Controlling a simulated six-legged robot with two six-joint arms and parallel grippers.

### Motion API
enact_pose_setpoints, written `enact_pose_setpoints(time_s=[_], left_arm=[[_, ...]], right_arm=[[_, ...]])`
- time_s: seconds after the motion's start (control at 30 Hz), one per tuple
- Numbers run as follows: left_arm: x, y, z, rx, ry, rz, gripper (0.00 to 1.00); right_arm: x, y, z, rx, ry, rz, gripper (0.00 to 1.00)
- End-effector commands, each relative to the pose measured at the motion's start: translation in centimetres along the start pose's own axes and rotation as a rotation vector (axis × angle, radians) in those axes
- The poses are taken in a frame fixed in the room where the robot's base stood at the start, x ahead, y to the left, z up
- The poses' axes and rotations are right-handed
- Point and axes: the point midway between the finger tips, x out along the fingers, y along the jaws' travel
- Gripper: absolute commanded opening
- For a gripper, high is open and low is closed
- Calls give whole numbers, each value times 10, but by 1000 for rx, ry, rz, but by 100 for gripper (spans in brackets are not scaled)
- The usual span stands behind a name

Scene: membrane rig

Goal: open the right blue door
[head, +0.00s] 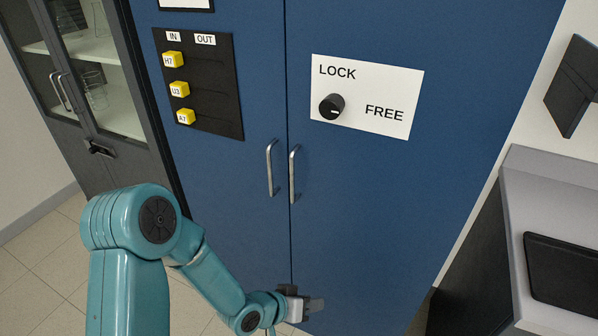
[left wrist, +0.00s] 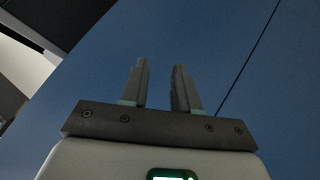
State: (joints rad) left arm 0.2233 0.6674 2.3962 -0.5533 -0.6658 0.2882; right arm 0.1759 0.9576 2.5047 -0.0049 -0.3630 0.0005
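The right blue door (head: 430,190) looks shut, its edge meeting the left blue door (head: 215,185) at a thin seam. Its vertical silver handle (head: 293,174) is beside the seam. A black knob (head: 331,106) sits on a white LOCK/FREE plate (head: 365,90) on this door; its white mark points right, toward the FREE side. My left gripper (head: 314,304) is low in front of the right door, well below the handle. In the left wrist view the left gripper (left wrist: 160,66) is open and empty, facing blue door surface (left wrist: 100,70) with the seam at right. My right gripper is out of view.
The left door has its own handle (head: 271,168) close by and a black IN/OUT board (head: 212,90) with yellow blocks. A glass-fronted cabinet (head: 95,70) stands at left. A grey-topped unit (head: 555,165) stands at right. Tiled floor (head: 40,260) shows lower left.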

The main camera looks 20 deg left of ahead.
Motion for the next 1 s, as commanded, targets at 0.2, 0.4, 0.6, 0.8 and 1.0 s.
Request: enact_pose_setpoints(time_s=[0.2,0.4,0.6,0.8,1.0], left_arm=[[-76,-13,-141,283,458,53,30],[-169,-21,-198,488,700,-43,30],[-198,-30,-207,513,768,-106,30],[-177,-26,-227,510,763,-101,30],[-142,-22,-260,509,762,-103,30]], right_arm=[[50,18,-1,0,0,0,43],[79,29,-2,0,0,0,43],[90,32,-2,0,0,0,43],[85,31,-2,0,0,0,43],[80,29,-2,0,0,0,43]])
